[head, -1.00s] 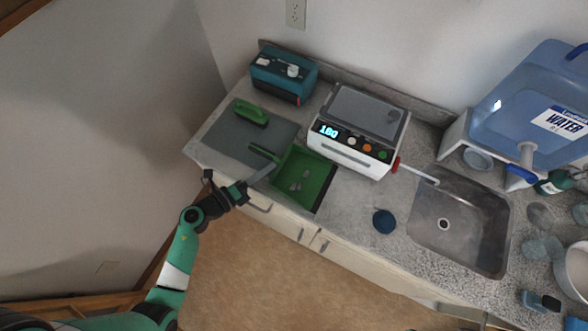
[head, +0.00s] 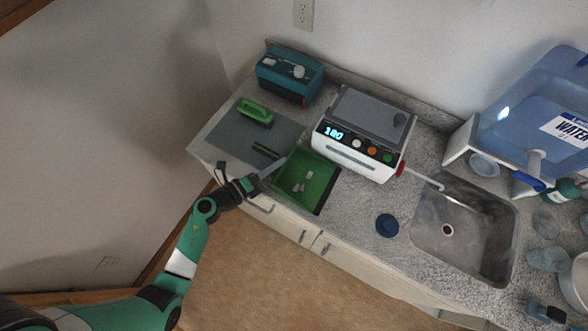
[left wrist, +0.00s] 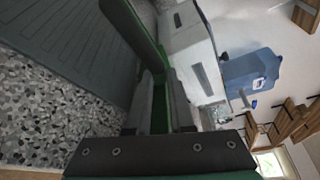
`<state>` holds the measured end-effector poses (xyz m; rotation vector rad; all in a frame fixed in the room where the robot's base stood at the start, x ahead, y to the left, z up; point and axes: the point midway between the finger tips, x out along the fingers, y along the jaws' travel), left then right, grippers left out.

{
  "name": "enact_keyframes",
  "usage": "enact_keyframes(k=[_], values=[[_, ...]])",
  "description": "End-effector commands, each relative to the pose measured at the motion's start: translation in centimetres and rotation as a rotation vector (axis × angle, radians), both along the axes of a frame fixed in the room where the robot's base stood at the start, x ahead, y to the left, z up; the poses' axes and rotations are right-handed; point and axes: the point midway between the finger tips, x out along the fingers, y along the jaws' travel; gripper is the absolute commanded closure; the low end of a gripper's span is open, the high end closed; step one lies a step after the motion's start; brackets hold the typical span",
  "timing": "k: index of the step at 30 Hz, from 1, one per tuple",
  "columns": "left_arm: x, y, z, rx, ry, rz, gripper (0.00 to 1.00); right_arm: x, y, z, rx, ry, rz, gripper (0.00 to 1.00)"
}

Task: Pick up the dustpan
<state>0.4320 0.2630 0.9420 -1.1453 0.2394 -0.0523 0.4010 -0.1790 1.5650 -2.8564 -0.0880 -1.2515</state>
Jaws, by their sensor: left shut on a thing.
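The green dustpan (head: 318,188) lies at the front edge of the counter, right of the grey mat, with a few small pale pieces in it. Its dark green handle (head: 266,152) points to the upper left, over the mat. My left gripper (head: 276,168) reaches in from the lower left and is shut on the dustpan's near left side. Whether the pan touches the counter is unclear. My right gripper is out of view.
A green-handled brush (head: 256,112) lies on the grey mat (head: 225,138). A teal box (head: 290,78) stands behind. A white device (head: 352,150) showing 180 stands just right of the dustpan. A blue round object (head: 387,225) and the sink (head: 465,235) are farther right.

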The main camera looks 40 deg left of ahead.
Motion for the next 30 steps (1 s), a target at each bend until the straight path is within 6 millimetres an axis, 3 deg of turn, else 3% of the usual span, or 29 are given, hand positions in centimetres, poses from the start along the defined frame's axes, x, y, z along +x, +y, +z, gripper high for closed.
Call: enact_keyframes(k=[7, 14, 26, 30], values=[[0.0, 0.0, 0.8, 0.001, -0.001, 0.000, 1.00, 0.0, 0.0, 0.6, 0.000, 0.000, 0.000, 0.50], [0.0, 0.0, 3.6, 0.000, -0.002, 0.000, 1.00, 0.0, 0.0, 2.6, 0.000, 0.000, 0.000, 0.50], [-3.5, -3.7, 9.8, -0.001, -0.001, -0.003, 1.00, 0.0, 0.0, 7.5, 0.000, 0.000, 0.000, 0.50], [-5.8, -6.3, 11.0, -0.002, 0.003, -0.008, 1.00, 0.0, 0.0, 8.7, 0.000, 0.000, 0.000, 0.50]])
